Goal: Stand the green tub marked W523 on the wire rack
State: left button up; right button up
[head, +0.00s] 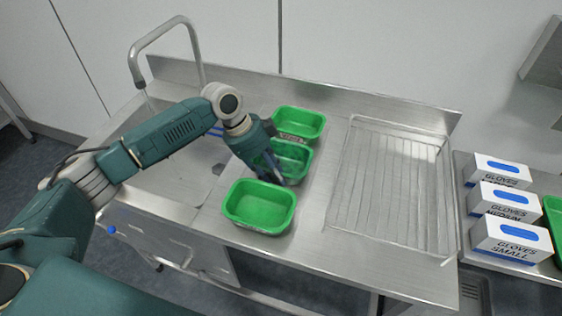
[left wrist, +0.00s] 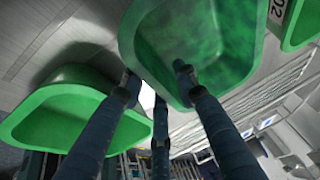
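Three green tubs stand in a row on the steel counter: a far tub (head: 300,122), a middle tub (head: 301,165) and a near tub (head: 245,222). I cannot read W523 on any of them. My left gripper (head: 274,180) is at the middle tub, partly covering it. In the left wrist view, its dark fingers (left wrist: 157,85) are spread at the rim of a stained tub (left wrist: 205,35), one over its inside and others outside. Another tub (left wrist: 60,115) shows left; a tub at upper right bears a label ending in "02". The wire rack (head: 384,190) is empty. My right gripper is out of view.
Glove boxes (head: 505,240) stand at the right, beside part of another green container (head: 555,215). A tap (head: 165,35) and sink are at the left, behind my left arm. A low steel upstand (head: 330,97) runs along the back.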

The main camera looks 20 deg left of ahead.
pick_arm(q)
jog(key=shift+f, duration=0.1)
jog(key=c, duration=0.7)
grip_shut()
jog(key=shift+w, duration=0.1)
